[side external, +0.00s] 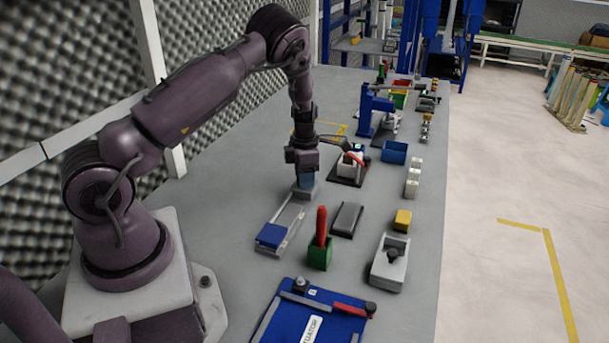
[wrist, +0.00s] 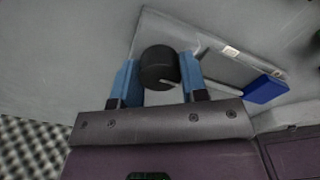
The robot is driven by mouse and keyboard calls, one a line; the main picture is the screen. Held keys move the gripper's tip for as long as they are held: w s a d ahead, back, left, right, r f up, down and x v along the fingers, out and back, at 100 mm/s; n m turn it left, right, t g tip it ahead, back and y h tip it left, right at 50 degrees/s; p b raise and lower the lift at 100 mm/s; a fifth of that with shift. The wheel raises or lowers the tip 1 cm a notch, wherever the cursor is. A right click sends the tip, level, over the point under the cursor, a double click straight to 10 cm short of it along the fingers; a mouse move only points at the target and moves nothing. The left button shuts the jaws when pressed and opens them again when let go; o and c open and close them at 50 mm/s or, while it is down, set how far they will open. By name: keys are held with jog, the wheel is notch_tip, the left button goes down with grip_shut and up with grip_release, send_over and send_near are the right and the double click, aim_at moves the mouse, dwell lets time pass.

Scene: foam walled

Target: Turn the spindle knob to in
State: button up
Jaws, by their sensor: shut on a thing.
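In the wrist view, my gripper (wrist: 159,82) has its two blue fingers on either side of a round black knob (wrist: 158,64) and is shut on it. A short pale mark shows at the knob's lower right edge. The knob stands on one end of a grey fixture (wrist: 190,35), which has a rail and a blue block (wrist: 265,89) at its other end. In the side view, my gripper (side external: 306,182) points down at the far end of this fixture and hides the knob. The blue block (side external: 271,236) is at the near end.
A green holder (side external: 320,255) with a red handle stands close to the fixture's right, beside a dark grey block (side external: 347,219). A device with a red lever (side external: 354,160) is just right of my gripper. A blue board (side external: 300,318) lies in front. The bench left of the fixture is clear.

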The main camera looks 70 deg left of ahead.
jog(key=o, duration=0.9)
jog(key=shift+o, duration=0.2)
notch_tip(320, 180, up, 13)
